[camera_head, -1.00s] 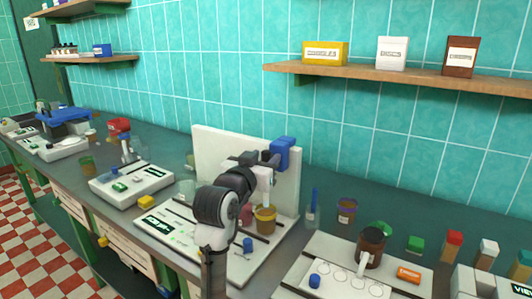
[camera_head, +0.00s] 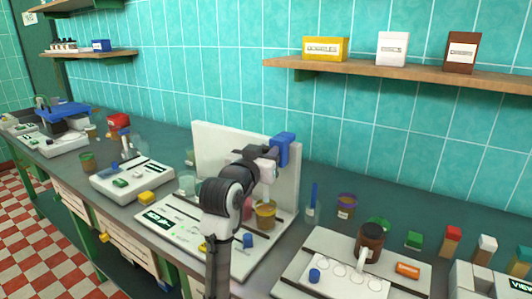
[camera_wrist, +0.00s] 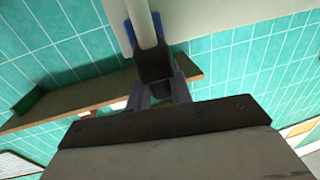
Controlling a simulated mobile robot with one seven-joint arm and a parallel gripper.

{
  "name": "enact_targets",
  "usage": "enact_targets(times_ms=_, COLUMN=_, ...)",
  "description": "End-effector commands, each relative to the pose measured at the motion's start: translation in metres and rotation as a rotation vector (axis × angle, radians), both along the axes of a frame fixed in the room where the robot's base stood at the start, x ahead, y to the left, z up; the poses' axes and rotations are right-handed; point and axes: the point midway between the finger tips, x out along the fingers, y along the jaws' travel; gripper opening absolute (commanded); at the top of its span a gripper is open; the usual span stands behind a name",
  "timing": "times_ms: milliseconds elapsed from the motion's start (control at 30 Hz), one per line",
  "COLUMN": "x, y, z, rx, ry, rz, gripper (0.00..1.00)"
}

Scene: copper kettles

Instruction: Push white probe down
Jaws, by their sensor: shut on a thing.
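The white probe (camera_wrist: 146,28) runs as a pale rod to a dark block (camera_wrist: 154,66) between my fingers in the wrist view. My gripper (camera_wrist: 160,94) is shut on it at that dark part. In the head view my gripper (camera_head: 268,163) is beside a blue holder (camera_head: 283,148) on a white upright panel. A white length of the probe (camera_head: 267,190) shows below the gripper, over a jar of brown liquid (camera_head: 265,217). Whether the probe's tip is in the liquid is hard to tell.
The white panel (camera_head: 215,150) stands behind my arm on a white device base with a green display (camera_head: 157,219). A blue knob (camera_head: 248,241) is in front of the jar. To the right, a dark brown jar (camera_head: 370,240) stands on another device. A shelf (camera_head: 350,66) is above.

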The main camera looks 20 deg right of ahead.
Motion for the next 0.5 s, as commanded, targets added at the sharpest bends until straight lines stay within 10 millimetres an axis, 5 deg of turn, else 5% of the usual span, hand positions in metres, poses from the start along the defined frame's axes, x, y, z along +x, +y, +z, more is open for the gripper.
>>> enact_targets(times_ms=167, x=0.000, y=0.000, z=-0.013, rx=0.000, ry=0.001, rz=0.000, gripper=0.00)
enact_targets(times_ms=500, x=0.000, y=0.000, z=-0.074, rx=0.001, ry=0.001, rz=0.000, gripper=0.00)
